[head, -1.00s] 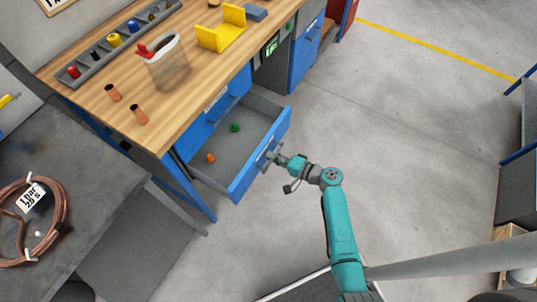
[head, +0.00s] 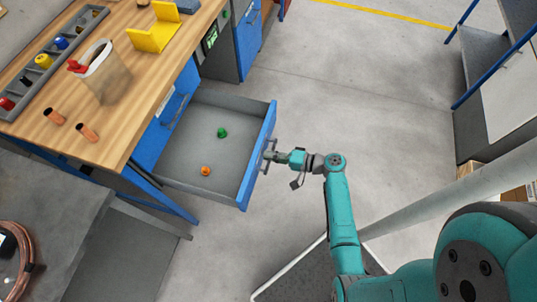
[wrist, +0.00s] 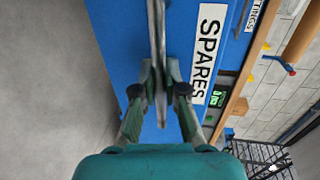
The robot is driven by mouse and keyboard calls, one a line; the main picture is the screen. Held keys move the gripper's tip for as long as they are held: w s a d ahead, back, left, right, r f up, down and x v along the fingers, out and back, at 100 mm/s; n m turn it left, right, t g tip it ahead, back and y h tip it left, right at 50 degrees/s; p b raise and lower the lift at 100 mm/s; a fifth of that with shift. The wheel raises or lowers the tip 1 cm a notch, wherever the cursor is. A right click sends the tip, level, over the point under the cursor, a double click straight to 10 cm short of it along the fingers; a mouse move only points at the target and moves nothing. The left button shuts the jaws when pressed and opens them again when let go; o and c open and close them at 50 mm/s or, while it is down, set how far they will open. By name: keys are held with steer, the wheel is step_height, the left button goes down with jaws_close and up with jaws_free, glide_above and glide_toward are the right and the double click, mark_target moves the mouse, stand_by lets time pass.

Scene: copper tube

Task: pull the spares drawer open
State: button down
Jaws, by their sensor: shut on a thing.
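The spares drawer (head: 255,165) is a blue-fronted grey drawer standing far out of the wooden-topped bench. Its front also shows in the wrist view, with a white SPARES label (wrist: 207,52). A green piece (head: 222,132) and an orange piece (head: 206,171) lie on the drawer floor. My gripper (head: 272,156) is at the middle of the drawer front. In the wrist view, my gripper (wrist: 160,85) is shut on the grey bar handle (wrist: 157,30).
On the bench top (head: 130,95) are two copper tubes (head: 86,132), a container (head: 103,72), a yellow bracket (head: 155,30) and a parts tray (head: 45,62). A grey table (head: 60,205) with a copper coil (head: 15,265) stands at the left. The floor (head: 340,95) beyond the drawer is clear.

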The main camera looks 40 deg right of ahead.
steer(key=c, duration=1.2)
jaws_free()
steer(key=v, duration=1.2)
